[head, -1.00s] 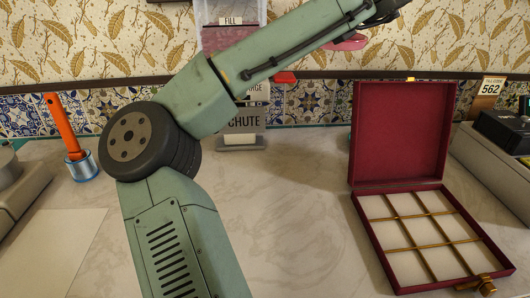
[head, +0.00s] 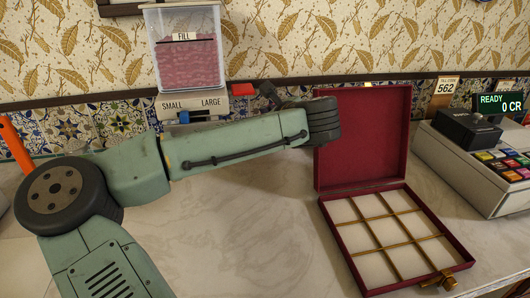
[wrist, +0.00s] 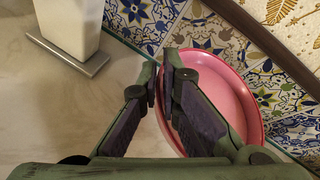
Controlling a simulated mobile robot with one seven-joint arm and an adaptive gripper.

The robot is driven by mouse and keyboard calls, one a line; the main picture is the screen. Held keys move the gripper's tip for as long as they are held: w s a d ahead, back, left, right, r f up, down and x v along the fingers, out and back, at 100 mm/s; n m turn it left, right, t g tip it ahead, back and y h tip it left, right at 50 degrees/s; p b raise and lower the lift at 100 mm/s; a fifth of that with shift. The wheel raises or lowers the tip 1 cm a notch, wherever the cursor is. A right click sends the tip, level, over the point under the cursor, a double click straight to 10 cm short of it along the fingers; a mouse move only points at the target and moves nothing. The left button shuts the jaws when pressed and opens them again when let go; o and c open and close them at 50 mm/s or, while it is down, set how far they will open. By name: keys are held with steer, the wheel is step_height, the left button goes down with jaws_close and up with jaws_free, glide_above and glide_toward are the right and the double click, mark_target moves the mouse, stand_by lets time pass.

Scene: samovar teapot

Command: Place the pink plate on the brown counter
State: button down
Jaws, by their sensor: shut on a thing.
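The pink plate (wrist: 237,88) shows in the wrist view as a round, raised-rim dish, with its left part behind the fingers. It is tilted in front of patterned wall tiles. My gripper (wrist: 168,70) is shut on the plate's near-left rim, with the fingertips close together. No brown counter can be made out; the counter (head: 245,235) in view is pale marble.
An open red box (head: 445,240) with a gridded tray stands at right. A cash register (head: 470,165) is at far right. A dispenser (head: 187,50) of pink pieces stands behind my arm. The tiled wall is close behind the plate. Marble at centre front is clear.

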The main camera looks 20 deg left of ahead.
mark_target(266, 165)
step_height(266, 165, down, 11)
steer(key=shift+f+p, duration=0.1)
steer(key=shift+p, duration=0.4)
steer(key=shift+f, duration=0.15)
steer(key=c, duration=1.8)
jaws_free()
steer(key=shift+r, duration=0.3)
steer(key=b+v, duration=0.2)
steer(key=v, duration=1)
steer(key=shift+d+f, duration=0.1)
steer(key=shift+f, duration=0.05)
